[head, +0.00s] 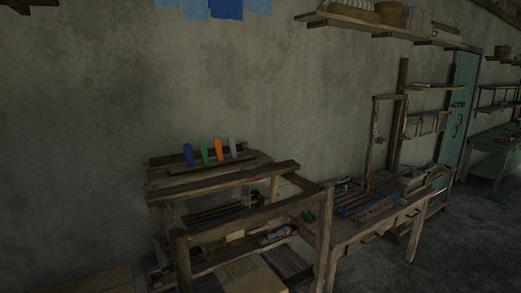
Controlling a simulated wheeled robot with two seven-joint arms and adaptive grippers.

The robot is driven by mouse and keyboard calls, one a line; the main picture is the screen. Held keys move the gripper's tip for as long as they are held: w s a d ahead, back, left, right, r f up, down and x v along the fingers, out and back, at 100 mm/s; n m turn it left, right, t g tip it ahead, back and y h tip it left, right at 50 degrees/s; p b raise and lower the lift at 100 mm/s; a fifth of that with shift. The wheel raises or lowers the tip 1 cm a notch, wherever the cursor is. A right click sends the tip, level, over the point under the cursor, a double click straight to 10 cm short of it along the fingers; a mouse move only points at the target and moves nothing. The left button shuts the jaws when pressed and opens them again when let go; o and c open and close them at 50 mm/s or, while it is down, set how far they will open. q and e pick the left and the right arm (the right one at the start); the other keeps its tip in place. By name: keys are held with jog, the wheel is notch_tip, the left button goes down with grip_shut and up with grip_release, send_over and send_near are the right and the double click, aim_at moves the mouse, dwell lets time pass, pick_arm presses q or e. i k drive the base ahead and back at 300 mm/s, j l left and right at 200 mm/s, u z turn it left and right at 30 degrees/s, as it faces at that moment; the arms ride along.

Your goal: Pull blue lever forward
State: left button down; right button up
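The blue lever (188,154) stands upright at the left end of a row of levers on top of the wooden handloom (240,198). To its right along the same row are a green lever (204,152), an orange lever (219,150) and a grey lever (232,147). The levers look roughly parallel. Neither of my grippers shows in the head view, and nothing touches the blue lever.
A wooden workbench (370,228) with tools stands right of the loom. A wall shelf (385,29) holds baskets above. A teal door (460,105) and a green table (488,150) are at the far right. Blue cloths (226,8) hang at the top. Floor shows at right.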

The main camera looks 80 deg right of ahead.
aim_at(187, 148)
jog(key=z, duration=2.2)
